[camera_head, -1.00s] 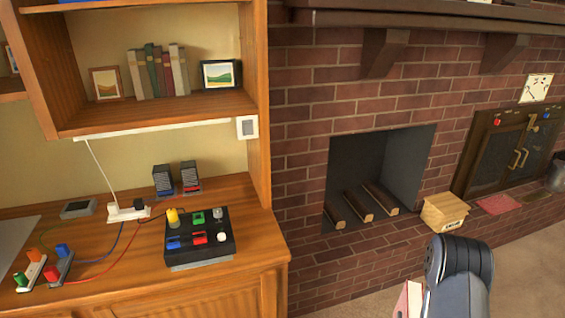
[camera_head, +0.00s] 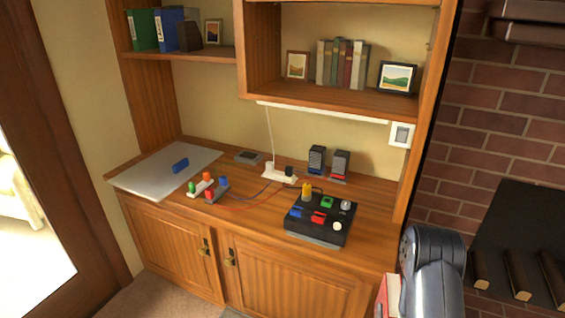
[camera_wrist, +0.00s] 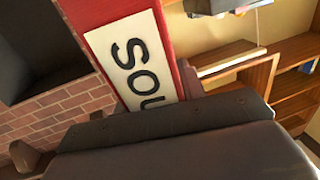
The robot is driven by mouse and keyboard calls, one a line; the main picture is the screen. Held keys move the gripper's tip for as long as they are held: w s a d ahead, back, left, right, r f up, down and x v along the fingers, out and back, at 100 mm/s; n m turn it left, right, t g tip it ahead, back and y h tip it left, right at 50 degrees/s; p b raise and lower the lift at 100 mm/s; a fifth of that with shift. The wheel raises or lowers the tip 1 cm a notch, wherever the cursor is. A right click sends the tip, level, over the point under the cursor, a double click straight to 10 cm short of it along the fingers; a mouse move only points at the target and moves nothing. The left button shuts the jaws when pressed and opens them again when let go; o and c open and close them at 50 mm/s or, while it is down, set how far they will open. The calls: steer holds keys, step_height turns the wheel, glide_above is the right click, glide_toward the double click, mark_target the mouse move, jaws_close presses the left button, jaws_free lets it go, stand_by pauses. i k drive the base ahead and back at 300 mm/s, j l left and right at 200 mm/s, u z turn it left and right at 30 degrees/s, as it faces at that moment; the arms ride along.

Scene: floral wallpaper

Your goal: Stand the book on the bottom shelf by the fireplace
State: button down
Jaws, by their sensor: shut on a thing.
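A red book with a cream label and dark letters reading "SOU" (camera_wrist: 135,65) fills the upper middle of the wrist view. My gripper (camera_wrist: 170,122) is shut on it, its dark jaws covering the book's lower part. In the head view a sliver of the red book (camera_head: 381,296) shows beside my arm at the bottom right; the jaws are hidden there. The shelf next to the fireplace (camera_head: 345,93) holds a row of upright books (camera_head: 341,64) between two framed pictures. The brick fireplace (camera_head: 510,235) is at the right edge.
A wooden desk (camera_head: 265,225) below the shelf carries a black control box (camera_head: 320,220), a power strip (camera_head: 280,174), small speakers (camera_head: 340,162) and cables. Another shelf at the upper left holds binders (camera_head: 168,27). A framed picture (camera_head: 397,78) stands at the shelf's right end, with little bare board beside it.

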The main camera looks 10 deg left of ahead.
mark_target(332, 97)
steer(key=i+l+u, duration=0.1)
steer(key=u, duration=0.3)
steer(key=i+l+u, duration=0.1)
steer(key=l+u, duration=0.15)
steer(key=u, duration=0.15)
steer(key=l+u, duration=0.35)
steer(key=i+l+u, duration=0.1)
steer(key=u, duration=0.3)
